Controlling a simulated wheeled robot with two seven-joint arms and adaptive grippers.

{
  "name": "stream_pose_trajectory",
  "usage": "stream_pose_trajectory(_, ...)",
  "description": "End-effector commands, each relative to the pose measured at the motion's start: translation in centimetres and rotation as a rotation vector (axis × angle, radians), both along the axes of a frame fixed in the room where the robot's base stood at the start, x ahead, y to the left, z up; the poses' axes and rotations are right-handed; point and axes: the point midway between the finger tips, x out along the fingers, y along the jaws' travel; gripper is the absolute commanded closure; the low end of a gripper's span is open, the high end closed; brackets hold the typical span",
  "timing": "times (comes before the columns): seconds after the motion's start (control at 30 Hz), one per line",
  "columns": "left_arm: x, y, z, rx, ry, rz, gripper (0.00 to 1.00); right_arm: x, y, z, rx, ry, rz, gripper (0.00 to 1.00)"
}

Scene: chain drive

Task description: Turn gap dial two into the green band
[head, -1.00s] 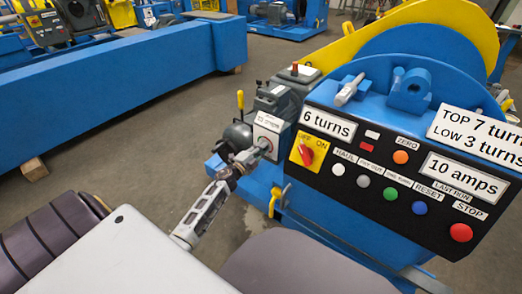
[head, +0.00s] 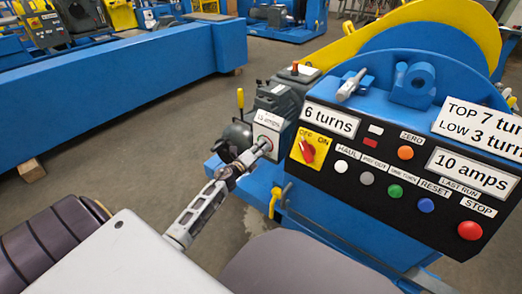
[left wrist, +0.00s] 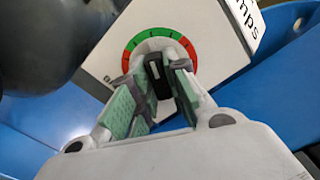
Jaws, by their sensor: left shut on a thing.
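The dial (left wrist: 188,46) is a round scale with red and green sections on the white face of a small box, which shows in the head view (head: 264,128). Part of its lettering is cut off, so I cannot read its number. Its black knob (left wrist: 160,88) has a light mark near the upper end, towards the top of the scale. My left gripper (head: 263,146) reaches the box face, and its green-padded fingers (left wrist: 158,92) are closed on the knob's sides. The fingers hide the lower part of the dial. My right gripper is not in view.
The black control panel (head: 345,196) with coloured buttons and a red-yellow switch (head: 308,148) stands close on the right of the left gripper. A dark rounded motor housing (head: 236,137) is just left of the box. Open grey floor (head: 130,150) lies to the left.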

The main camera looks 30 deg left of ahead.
Motion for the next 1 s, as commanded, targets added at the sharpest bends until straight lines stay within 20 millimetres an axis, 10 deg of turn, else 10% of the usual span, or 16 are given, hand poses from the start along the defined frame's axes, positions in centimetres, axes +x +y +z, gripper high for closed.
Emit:
stream_pose_trajectory(0.63,-0.06,-0.03,-0.17,0.072,-0.003,0.000,1.00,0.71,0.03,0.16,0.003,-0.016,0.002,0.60)
stream_pose_trajectory(0.67,-0.06,-0.03,-0.17,0.072,-0.002,0.000,0.81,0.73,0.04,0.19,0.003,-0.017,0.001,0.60)
stream_pose_trajectory(0.8,-0.05,-0.03,-0.14,0.072,-0.003,0.000,0.63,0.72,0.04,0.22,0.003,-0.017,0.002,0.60)
stream_pose_trajectory(1.0,-0.02,-0.01,-0.06,0.071,-0.004,0.000,0.62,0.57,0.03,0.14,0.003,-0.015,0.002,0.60)
